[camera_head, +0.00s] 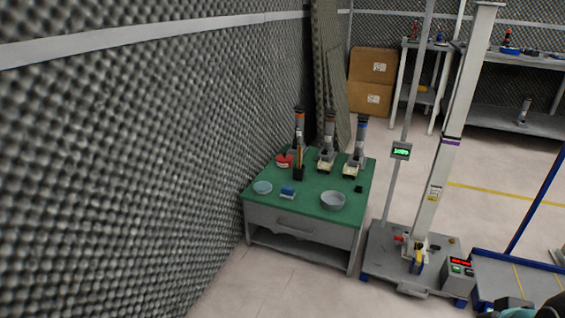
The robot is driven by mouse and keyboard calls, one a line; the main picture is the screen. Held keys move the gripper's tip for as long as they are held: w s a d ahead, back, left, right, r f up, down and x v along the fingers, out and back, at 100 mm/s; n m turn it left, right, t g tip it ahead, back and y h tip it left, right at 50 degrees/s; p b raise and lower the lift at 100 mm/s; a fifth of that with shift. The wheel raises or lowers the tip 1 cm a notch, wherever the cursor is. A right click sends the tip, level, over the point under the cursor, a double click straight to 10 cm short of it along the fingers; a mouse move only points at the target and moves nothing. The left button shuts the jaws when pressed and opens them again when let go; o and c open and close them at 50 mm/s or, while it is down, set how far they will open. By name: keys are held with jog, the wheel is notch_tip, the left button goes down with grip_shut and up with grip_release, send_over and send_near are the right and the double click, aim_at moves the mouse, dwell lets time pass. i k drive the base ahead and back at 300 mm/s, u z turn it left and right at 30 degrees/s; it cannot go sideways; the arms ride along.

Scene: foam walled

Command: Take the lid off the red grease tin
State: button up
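A small red tin (283,162) with a pale label stands near the back left of the green-topped table (318,204). My gripper is not in view. A dark and teal part, which may be my arm, shows at the bottom right corner, far from the tin.
The table also bears a grey bowl (333,200), a pale blue dish (262,187), a blue item (288,191), a dark tool holder (298,173) and several upright tools. A column stand (437,190) stands right of the table. Floor in front is clear.

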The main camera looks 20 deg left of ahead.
aim_at(284, 158)
jog(key=z, duration=0.15)
jog(key=k, duration=0.3)
jog(key=u, duration=1.25)
jog(key=i, duration=0.85)
jog(key=u, duration=0.5)
jog(key=i, duration=0.85)
jog(key=z, duration=0.75)
jog(key=i, duration=0.9)
jog(key=z, duration=0.8)
